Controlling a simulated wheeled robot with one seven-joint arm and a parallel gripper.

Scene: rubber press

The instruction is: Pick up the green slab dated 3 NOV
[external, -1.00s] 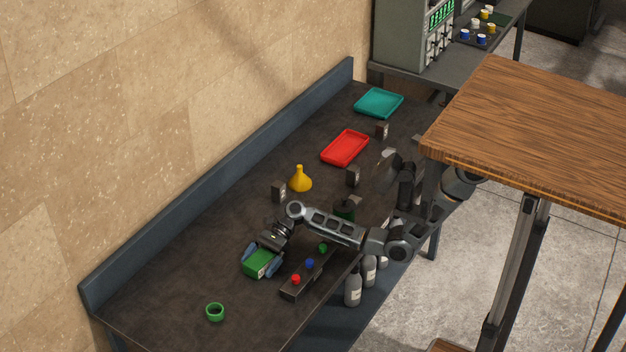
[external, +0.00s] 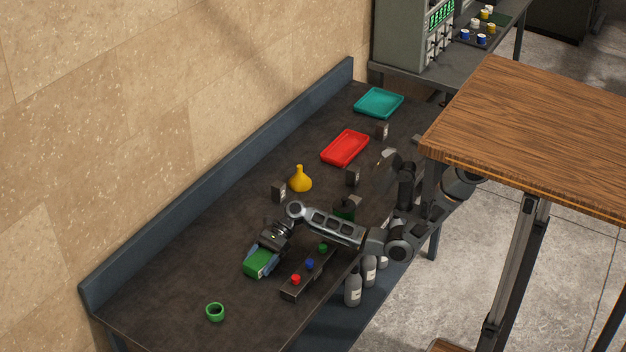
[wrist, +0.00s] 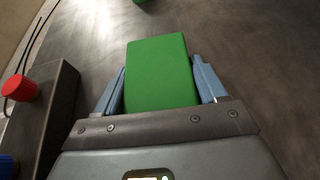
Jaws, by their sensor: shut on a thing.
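A green slab (external: 260,263) lies on the dark bench, toward its near end. It also shows in the wrist view (wrist: 158,72), between the two blue fingers. My gripper (external: 262,261) is shut on the slab, with one finger along each side. In the wrist view my gripper (wrist: 160,85) covers the slab's near end. No date can be read on the slab's visible face. I cannot tell any gap between the slab and the bench.
A control box with red, blue and green buttons (external: 309,273) stands right of the slab. A green ring (external: 215,312) lies nearer the bench's end. A yellow funnel (external: 300,180), red tray (external: 345,148) and teal tray (external: 379,103) stand farther back. The bench left of the slab is clear.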

